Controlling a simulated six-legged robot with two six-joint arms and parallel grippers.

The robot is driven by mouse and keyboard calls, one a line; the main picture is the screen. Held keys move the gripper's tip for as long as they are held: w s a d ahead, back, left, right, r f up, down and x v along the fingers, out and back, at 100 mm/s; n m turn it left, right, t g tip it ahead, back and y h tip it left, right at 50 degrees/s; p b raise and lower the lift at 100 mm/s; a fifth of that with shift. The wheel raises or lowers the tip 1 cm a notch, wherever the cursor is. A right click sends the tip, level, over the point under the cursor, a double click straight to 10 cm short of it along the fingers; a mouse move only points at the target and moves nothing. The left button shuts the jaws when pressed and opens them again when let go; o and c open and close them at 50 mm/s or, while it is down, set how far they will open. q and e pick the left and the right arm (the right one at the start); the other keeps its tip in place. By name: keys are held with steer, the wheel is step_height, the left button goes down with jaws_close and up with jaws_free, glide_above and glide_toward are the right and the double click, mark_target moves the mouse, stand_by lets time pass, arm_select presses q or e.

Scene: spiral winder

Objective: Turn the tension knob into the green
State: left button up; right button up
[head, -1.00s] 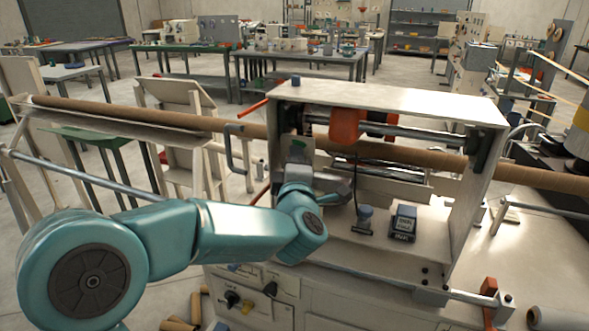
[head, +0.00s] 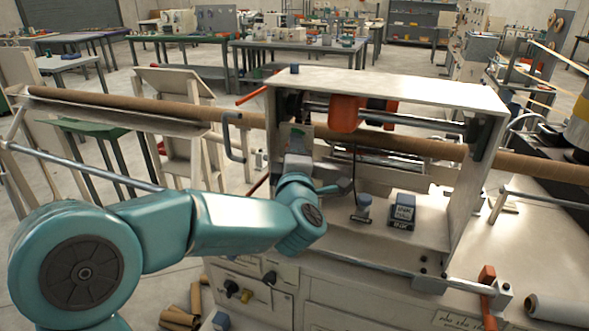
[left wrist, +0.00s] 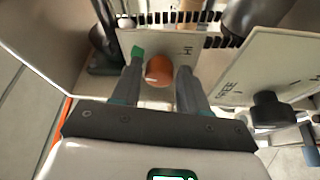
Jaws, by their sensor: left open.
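An orange round knob (left wrist: 159,70) sits on a pale panel (left wrist: 188,40) in the left wrist view. A green patch lies on that panel just to the knob's upper left, and the letters "HI" stand to its upper right. My left gripper (left wrist: 161,72) is open, with one finger on each side of the knob. I cannot tell whether the fingers touch it. In the head view my left gripper (head: 298,150) reaches into the left part of the winder's housing (head: 400,90), and the knob is hidden there. My right gripper is not in view.
A long brown tube (head: 130,108) runs through the housing. An orange part (head: 345,115) is on the metal shaft above it. A small blue-black box (head: 402,210) stands on the bed. A black knob (left wrist: 272,110) is on a side panel, right of my gripper.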

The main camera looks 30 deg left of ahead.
arm_select(q)
steer(key=b+v, duration=0.2)
steer(key=v, duration=1.3)
steer(key=shift+s+d, duration=0.15)
steer(key=shift+s, duration=0.2)
steer(key=w+a+f+m+g+h+p, duration=0.1)
steer(key=w+f+m+g+h+p, duration=0.15)
steer(key=f, duration=0.65)
steer(key=w+f+m+g+h+p, duration=0.1)
steer(key=f+m, duration=0.2)
steer(key=f, duration=0.7)
steer(key=w+a+f+m+g+h+p, duration=0.1)
steer(key=f+m+h, duration=0.15)
steer(key=f, duration=0.65)
steer(key=s+d+f+m+g+h+p, duration=0.1)
steer(key=s+d+f+m+g+h, duration=0.3)
steer(key=f, duration=0.4)
steer(key=s+d+f+m+g+h+p, duration=0.1)
steer(key=s+d+f+m+g, duration=0.15)
steer(key=s+d+f, duration=0.35)
steer(key=s+d+f+m+g+h, duration=0.1)
steer(key=s+d+m+g+h, duration=0.1)
steer(key=s, duration=0.3)
steer(key=s+d+f+m+g+h, duration=0.1)
steer(key=s+d+f+m+h, duration=0.1)
steer(key=s+d+m, duration=0.1)
steer(key=shift+s+d+f+m+g, duration=0.2)
steer(key=shift+s+f+m+g, duration=0.15)
steer(key=shift+s+m, duration=0.55)
